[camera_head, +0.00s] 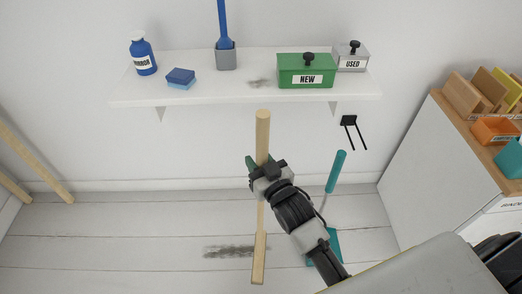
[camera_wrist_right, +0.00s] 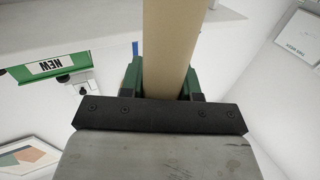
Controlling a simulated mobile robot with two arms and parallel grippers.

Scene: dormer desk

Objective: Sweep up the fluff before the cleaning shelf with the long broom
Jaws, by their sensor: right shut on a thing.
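The long broom (camera_head: 262,130) stands nearly upright in front of the white cleaning shelf (camera_head: 190,92). My right gripper (camera_head: 262,168) is shut on its wooden handle, which also fills the top middle of the right wrist view (camera_wrist_right: 168,45). The broom's lower end (camera_head: 259,262) is over the floor, next to the right end of a dark streak of fluff (camera_head: 228,252). I cannot tell whether it touches the floor or the fluff. A smaller grey smudge (camera_head: 260,83) lies on the shelf. My left gripper is not in view.
The shelf holds a blue bottle (camera_head: 143,55), sponge (camera_head: 181,78), blue-handled brush (camera_head: 223,25), green NEW box (camera_head: 305,70) and grey USED box (camera_head: 350,56). A teal dustpan (camera_head: 336,172) stands right of my arm. A white cabinet (camera_head: 430,165) is at right.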

